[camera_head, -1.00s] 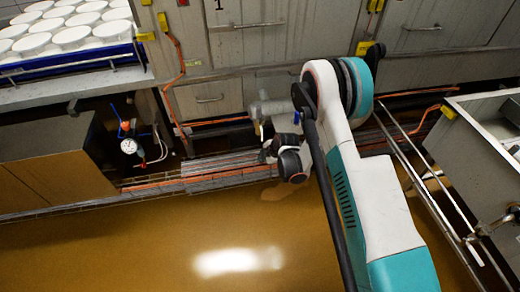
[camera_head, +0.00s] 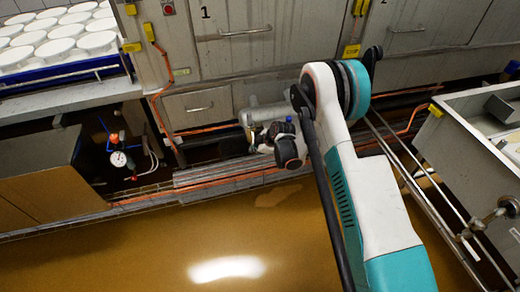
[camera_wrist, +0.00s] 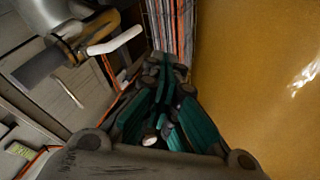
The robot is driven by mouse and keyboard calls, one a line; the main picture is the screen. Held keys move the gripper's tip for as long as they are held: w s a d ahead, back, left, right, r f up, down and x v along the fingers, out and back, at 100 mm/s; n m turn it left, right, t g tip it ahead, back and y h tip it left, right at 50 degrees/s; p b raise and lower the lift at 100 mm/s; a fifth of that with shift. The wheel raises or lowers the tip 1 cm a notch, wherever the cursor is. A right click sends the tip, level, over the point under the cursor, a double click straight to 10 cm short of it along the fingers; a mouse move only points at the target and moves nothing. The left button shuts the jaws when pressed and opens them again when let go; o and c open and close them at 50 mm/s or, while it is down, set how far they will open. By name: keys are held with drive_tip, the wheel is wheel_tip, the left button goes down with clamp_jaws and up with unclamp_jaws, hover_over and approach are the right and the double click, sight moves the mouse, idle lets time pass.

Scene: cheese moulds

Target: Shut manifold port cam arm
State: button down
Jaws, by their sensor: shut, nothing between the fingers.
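A grey metal pipe end (camera_head: 262,113) sticks out low at the cabinets, beside my wrist in the head view. In the wrist view the pipe (camera_wrist: 45,14) is at the upper left, with a brass-coloured collar (camera_wrist: 98,26) and a pale lever (camera_wrist: 115,41) sticking out sideways from it. This lever looks like the cam arm, but its exact position on the port is unclear. My gripper (camera_wrist: 167,62) is shut and empty, to the right of and apart from the lever in the picture. In the head view my wrist hides most of this area.
A pressure gauge (camera_head: 118,159) with valves sits left of the pipe, near a brown cabinet (camera_head: 50,197). Orange hoses and pipes run low along the wall. A steel basin (camera_head: 470,150) stands at the right. The yellow-brown floor (camera_head: 150,240) in front is clear.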

drive_tip(key=shift+w+a+f+b, duration=0.2)
drive_tip(key=shift+w+f+b, duration=0.2)
drive_tip(key=shift+w, duration=0.4)
drive_tip(key=shift+w+a+f+b, duration=0.25)
drive_tip(key=shift+w+f, duration=0.2)
drive_tip(key=shift+w, duration=0.4)
drive_tip(key=shift+w+a+f+b, duration=0.15)
drive_tip(key=shift+w+f+b, duration=0.25)
drive_tip(key=shift+w, duration=0.4)
drive_tip(key=shift+w+a+f, duration=0.1)
drive_tip(key=shift+w+f, duration=0.4)
drive_tip(key=shift+w, duration=0.05)
drive_tip(key=shift+r, duration=0.1)
drive_tip(key=shift+r, duration=0.7)
